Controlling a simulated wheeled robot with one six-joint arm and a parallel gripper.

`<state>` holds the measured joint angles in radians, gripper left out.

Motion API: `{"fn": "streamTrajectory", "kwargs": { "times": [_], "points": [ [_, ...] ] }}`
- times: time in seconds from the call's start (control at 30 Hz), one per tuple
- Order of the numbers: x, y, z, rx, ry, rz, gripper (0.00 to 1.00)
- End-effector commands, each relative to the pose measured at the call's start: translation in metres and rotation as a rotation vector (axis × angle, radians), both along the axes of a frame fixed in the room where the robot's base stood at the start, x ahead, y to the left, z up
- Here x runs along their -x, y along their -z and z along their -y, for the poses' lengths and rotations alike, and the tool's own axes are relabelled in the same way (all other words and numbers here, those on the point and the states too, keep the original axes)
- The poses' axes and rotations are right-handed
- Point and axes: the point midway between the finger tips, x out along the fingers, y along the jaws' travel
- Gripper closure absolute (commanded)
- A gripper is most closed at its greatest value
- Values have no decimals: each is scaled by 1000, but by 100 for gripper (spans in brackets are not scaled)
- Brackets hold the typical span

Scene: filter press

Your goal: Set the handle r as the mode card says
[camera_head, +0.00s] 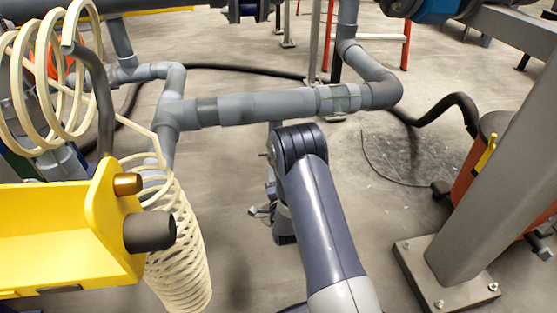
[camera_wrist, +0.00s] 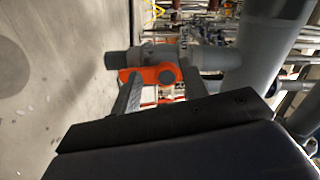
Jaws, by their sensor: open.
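An orange valve handle (camera_wrist: 148,75), with a round hub, sits on a grey pipe fitting in the wrist view. I cannot read a label that marks it as handle r. My gripper (camera_wrist: 157,83) is open, its two grey fingers pointing toward the handle, one near each side of it. I cannot tell whether either finger touches it. In the head view my arm hides most of the gripper and the handle is not clearly visible. No mode card is readable in either view.
A grey pipe (camera_head: 260,106) crosses beyond my arm in the head view. A yellow bracket (camera_head: 70,235) and a cream coiled hose (camera_head: 178,245) stand at the left. A grey post (camera_head: 500,160) and an orange vessel (camera_head: 485,180) stand at the right. Concrete floor lies between.

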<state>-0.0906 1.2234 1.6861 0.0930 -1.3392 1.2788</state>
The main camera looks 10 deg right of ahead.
Motion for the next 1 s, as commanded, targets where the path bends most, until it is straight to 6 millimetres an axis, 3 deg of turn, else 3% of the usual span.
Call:
{"fn": "streamTrajectory", "kwargs": {
  "times": [0.4, 1.0],
  "points": [
    [0, 17, 6, 468, 1, 0, 57],
    [0, 27, 30, 1148, 1, -1, 57]
  ]
}}
